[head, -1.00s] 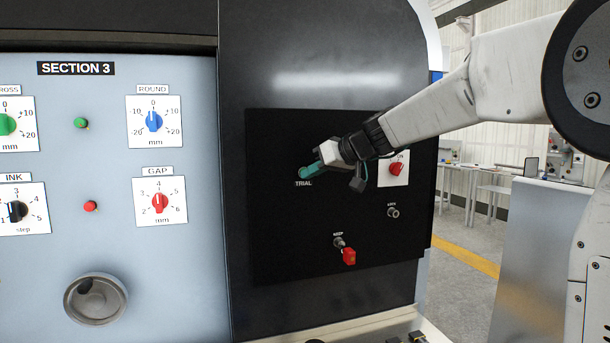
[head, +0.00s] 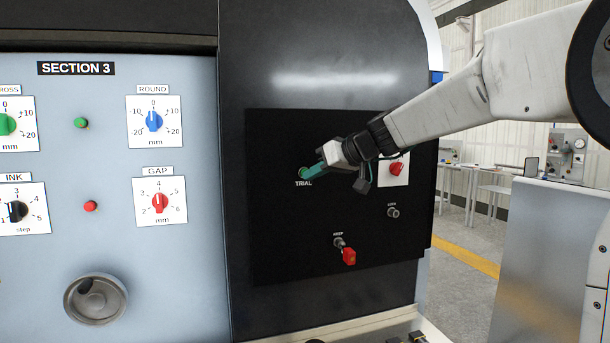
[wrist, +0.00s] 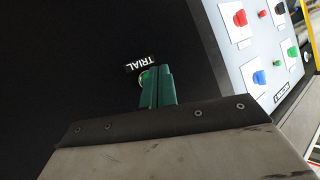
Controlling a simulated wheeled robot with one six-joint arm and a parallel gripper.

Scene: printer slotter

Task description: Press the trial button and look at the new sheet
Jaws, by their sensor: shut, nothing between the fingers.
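The TRIAL button (head: 303,172) is a small green round button on the black panel (head: 290,230), with a white TRIAL label below it. My gripper (head: 312,170) has its teal fingers shut and empty, with the tips right by the button. In the wrist view the button (wrist: 145,78) shows partly behind the fingertips (wrist: 155,72), beside the upside-down TRIAL label (wrist: 140,63). I cannot tell whether the tips touch it. No printed sheet is in view.
A red knob (head: 396,168) on a white plate, a LOCK keyhole (head: 393,212) and a KEEP switch with a red tag (head: 348,256) share the panel. The SECTION 3 panel (head: 105,210) with several knobs stands at left. Floor and tables show at right.

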